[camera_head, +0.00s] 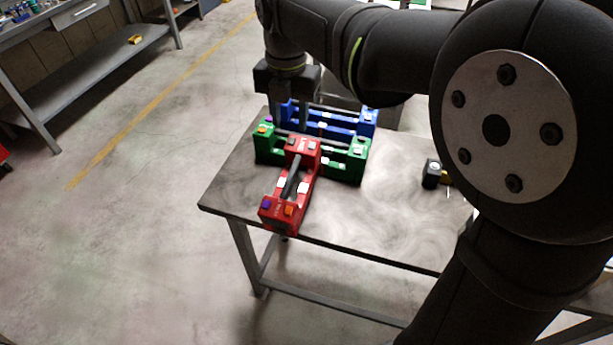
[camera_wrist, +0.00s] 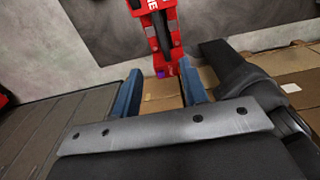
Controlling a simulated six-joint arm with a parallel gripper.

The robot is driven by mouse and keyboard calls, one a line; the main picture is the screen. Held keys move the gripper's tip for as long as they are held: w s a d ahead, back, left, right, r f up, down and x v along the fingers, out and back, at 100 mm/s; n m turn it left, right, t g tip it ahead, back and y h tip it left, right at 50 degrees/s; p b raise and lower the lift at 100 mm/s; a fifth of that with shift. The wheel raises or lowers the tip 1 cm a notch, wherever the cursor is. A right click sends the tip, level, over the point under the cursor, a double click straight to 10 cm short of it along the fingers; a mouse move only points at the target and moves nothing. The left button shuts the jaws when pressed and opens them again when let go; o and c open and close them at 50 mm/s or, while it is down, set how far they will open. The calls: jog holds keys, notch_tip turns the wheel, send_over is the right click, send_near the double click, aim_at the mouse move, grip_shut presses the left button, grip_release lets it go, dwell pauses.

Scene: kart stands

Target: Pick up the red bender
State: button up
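The red bender (camera_head: 290,185) lies at the near left part of the table in the head view, with a dark bar along its middle and purple and orange patches at its near end. In the wrist view the red bender (camera_wrist: 158,30) is at the top, beyond the fingers. My gripper (camera_head: 291,126) points down behind the red bender's far end, over the area of the green and blue units. Its two fingers are apart with nothing seen between them; in the wrist view my gripper (camera_wrist: 162,82) shows the same gap.
A green unit (camera_head: 345,170) stands right behind the red bender, and a blue unit (camera_head: 345,120) behind that. A small black and yellow item (camera_head: 432,174) sits to the right. The table (camera_head: 385,215) is bare between them. A shelf bench stands at the far left.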

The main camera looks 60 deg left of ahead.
aim_at(292, 171)
jog(key=f, duration=1.1)
jog(key=shift+s+d+f, duration=0.15)
jog(key=shift+d+f, duration=0.15)
jog(key=shift+d, duration=0.1)
notch_tip(292, 171, down, 5)
jog(key=shift+a+r, duration=0.1)
jog(key=shift+a, duration=0.05)
grip_shut()
jog(key=shift+r, duration=0.1)
dwell(0.8)
